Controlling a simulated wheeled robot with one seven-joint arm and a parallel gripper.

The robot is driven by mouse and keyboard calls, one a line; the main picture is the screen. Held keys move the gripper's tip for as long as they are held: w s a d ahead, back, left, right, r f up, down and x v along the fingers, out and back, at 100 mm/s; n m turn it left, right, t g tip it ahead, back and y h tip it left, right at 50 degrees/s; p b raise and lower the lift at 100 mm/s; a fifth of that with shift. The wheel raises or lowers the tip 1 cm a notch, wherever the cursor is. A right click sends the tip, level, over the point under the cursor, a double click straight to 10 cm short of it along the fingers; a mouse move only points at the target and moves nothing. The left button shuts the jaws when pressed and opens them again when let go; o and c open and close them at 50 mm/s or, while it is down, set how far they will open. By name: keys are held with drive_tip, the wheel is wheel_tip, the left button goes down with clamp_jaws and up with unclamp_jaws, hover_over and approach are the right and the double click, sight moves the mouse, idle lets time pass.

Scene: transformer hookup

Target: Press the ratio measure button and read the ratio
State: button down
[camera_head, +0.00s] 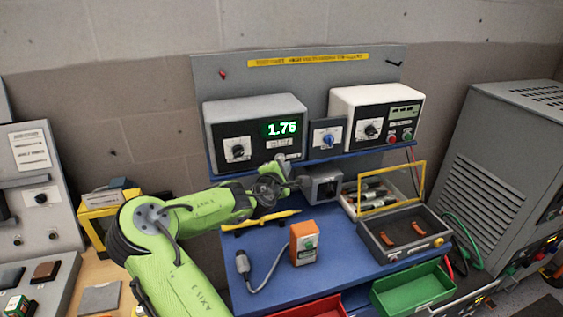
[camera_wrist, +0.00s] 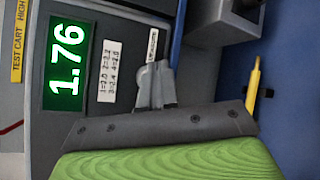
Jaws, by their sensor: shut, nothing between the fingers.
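The left meter (camera_head: 256,108) is a grey box on the blue shelf with a black front. Its green display (camera_head: 281,128) reads 1.76, and the same display (camera_wrist: 66,60) shows in the wrist view. A knob (camera_head: 238,150) sits at its lower left. My gripper (camera_head: 279,161) is shut and empty at the lower right of this meter's front. In the wrist view, my fingertips (camera_wrist: 154,72) are close beside small white labels (camera_wrist: 113,70) on the panel. I cannot tell whether they touch it. No button labelled for ratio is readable; my fingers may cover one.
A blue-knob box (camera_head: 327,138) and a white meter (camera_head: 376,115) stand right of it. A tray (camera_head: 379,249) stands at right.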

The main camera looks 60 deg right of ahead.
drive_tip(key=shift+w+d, duration=0.25)
drive_tip(key=shift+w+d, duration=0.25)
drive_tip(key=shift+w, duration=0.05)
idle(0.6)
drive_tip(key=shift+s+a, duration=0.6)
drive_tip(key=shift+s, duration=0.05)
drive_tip(key=s+a, duration=0.4)
drive_tip(key=shift+a+p, duration=0.15)
drive_tip(key=shift+p, duration=0.2)
drive_tip(key=shift+s, duration=0.1)
idle(0.7)
